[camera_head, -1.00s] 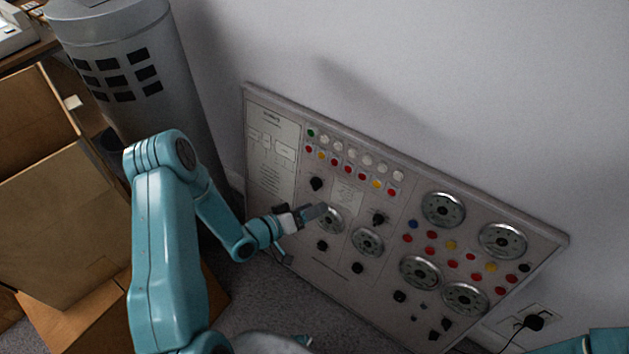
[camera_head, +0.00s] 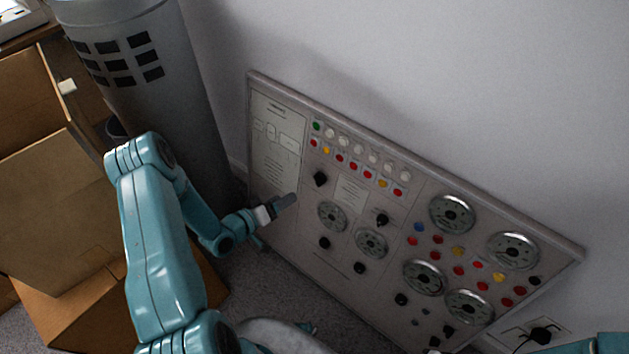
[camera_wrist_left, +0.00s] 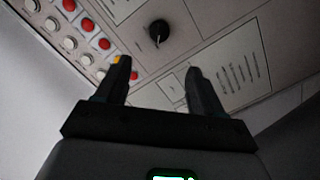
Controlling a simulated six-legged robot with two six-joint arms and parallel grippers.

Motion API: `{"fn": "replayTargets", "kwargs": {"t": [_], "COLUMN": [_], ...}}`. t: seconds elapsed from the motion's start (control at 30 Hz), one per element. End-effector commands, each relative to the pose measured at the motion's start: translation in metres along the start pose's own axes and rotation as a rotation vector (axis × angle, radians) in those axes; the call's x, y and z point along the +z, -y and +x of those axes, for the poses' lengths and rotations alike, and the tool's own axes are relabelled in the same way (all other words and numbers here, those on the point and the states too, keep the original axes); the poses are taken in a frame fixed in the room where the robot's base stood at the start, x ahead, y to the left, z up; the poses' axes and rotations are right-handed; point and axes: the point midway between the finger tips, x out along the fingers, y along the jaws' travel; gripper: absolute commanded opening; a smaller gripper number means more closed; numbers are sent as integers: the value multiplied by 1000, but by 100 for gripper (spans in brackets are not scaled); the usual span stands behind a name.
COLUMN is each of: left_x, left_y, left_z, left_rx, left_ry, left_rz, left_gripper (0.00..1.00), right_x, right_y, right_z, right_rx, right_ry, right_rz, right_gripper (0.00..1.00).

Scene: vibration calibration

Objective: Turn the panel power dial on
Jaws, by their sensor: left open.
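The control panel (camera_head: 292,228) leans at the wall, a grey board with dials, buttons and knobs. A black knob (camera_head: 320,179) sits at its upper left, below the button rows; a black knob with a pale pointer line also shows in the left wrist view (camera_wrist_left: 159,32), ahead of the fingers. I cannot tell which control is the power dial. My left gripper (camera_head: 284,207) is in front of the panel's left part, below and left of that knob. In the left wrist view its two fingers (camera_wrist_left: 160,82) are apart with nothing between them. My right gripper is not visible; only a bit of arm shows at lower right.
A grey cylinder (camera_head: 190,110) with dark vents stands left of the panel. Cardboard boxes (camera_head: 55,215) are at the far left. A wall socket with a black plug (camera_head: 541,334) is at lower right. Several round metal gauges (camera_head: 452,213) fill the panel's right side.

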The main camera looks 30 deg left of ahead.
Motion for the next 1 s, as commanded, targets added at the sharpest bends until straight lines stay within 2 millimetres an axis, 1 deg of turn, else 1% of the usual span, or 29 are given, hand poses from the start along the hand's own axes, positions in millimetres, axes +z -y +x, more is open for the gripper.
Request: {"fn": "replayTargets", "kwargs": {"t": [0.03,0.3,0.4,0.5,0.6,0.7,1.0], "left_x": [1,1,1,0,0,0,0], "left_y": [-2,-2,-2,-2,-2,-2,-2], "left_z": [12,80,103,121,133,140,144], "left_rx": [5,6,5,4,3,3,2], "left_ry": [2,2,1,1,1,0,1], "left_rz": [3,4,3,2,1,1,0], "left_gripper": [68,68,68,68,68,68,68], "right_x": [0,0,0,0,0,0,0], "right_y": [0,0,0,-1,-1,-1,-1], "right_z": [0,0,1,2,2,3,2], "right_rx": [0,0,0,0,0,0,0], "right_ry": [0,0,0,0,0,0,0], "right_rz": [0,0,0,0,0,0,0], "right_gripper": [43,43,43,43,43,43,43]}}
